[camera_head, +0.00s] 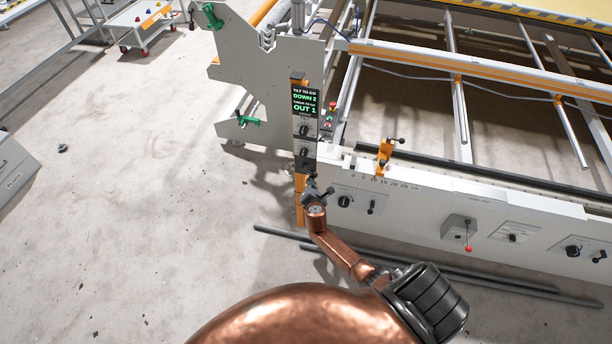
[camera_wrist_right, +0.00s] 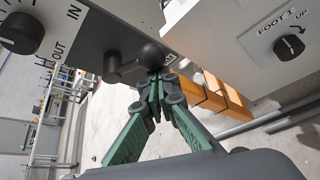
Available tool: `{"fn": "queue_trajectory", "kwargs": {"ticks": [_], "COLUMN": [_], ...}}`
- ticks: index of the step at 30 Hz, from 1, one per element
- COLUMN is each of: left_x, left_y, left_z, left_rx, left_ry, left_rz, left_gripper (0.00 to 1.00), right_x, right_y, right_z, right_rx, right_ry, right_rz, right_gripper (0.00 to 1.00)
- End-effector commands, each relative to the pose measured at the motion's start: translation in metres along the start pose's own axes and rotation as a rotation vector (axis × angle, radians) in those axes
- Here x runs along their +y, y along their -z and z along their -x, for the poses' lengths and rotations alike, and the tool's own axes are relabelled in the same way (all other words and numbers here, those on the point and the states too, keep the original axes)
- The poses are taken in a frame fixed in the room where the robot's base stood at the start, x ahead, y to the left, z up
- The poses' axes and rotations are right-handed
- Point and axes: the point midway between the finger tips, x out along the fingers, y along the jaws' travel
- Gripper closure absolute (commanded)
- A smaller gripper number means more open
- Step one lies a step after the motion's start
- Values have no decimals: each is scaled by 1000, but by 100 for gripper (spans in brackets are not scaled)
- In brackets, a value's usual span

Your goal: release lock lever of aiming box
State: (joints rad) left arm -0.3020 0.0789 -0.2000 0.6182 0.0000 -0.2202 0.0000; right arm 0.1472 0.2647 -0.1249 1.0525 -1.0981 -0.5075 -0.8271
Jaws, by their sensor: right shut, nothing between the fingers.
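The aiming box (camera_head: 304,130) is a narrow upright grey and orange box with a lit display (camera_head: 305,100) reading "DOWN 2" and "OUT 1". In the right wrist view, its lock lever is a dark arm ending in a black ball (camera_wrist_right: 151,55), under the grey box face (camera_wrist_right: 85,45). My right gripper (camera_head: 316,190) is at the lower end of the box in the head view. In the right wrist view its green fingers (camera_wrist_right: 156,92) are shut and empty, tips right at the ball; I cannot tell if they touch. My left gripper is not in view.
A black knob (camera_wrist_right: 21,33) marked IN and OUT is beside the lever. The white machine rail (camera_head: 420,200) carries more knobs and a red-tipped lever (camera_head: 468,248). An orange bracket (camera_head: 385,155) stands on the rail. Dark bars (camera_head: 480,277) lie along the floor.

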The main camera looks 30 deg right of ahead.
Motion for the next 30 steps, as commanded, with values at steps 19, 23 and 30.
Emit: {"fn": "queue_trajectory", "kwargs": {"ticks": [19, 23, 30], "left_x": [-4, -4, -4], "left_y": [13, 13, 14], "left_z": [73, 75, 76], "left_rx": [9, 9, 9], "left_ry": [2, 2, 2], "left_rz": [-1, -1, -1], "left_gripper": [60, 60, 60], "right_x": [4, 4, 4], "right_y": [-21, -22, -22], "right_z": [12, 12, 12], "right_rx": [-1, -1, -1], "right_ry": [170, 169, 168], "right_rz": [292, 290, 289], "right_gripper": [100, 100, 100]}}
